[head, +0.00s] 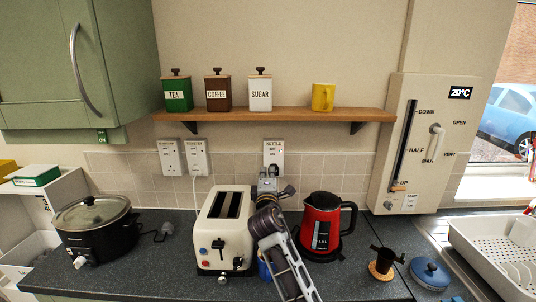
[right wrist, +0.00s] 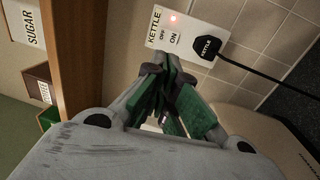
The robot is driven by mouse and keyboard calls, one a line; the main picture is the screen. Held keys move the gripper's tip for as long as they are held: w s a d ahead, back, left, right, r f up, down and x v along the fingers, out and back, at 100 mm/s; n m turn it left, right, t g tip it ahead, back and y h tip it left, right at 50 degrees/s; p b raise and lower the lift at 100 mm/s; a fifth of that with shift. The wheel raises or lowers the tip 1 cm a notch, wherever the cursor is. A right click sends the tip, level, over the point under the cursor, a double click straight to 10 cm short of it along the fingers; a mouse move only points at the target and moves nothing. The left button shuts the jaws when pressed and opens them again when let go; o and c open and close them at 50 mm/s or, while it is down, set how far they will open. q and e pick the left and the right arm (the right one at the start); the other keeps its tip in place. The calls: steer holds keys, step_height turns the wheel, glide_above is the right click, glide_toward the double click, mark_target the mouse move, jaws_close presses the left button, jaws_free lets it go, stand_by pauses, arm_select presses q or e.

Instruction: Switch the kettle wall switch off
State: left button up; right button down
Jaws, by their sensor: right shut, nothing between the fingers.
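The kettle wall switch (head: 273,147) is a white plate on the tiles under the shelf. In the right wrist view the plate (right wrist: 187,22) reads KETTLE, OFF and ON, and a small red light glows on it. A black plug (right wrist: 207,47) marked KETTLE sits in its socket. My right gripper (head: 266,172) is shut and empty just below and in front of the plate. In the right wrist view its fingertips (right wrist: 162,62) overlap the plate's lower edge near ON; I cannot tell if they touch. My left gripper is not in view.
A cream toaster (head: 225,228) stands left of my right arm and a red kettle (head: 321,228) to its right. Two other wall switches (head: 184,157) are to the left.

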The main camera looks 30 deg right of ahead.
mark_target(268, 149)
steer(key=shift+w, duration=0.1)
steer(key=shift+p+x, duration=1.65)
steer(key=shift+x, duration=5.2)
steer(key=shift+d+r, duration=0.1)
steer(key=shift+w, duration=0.1)
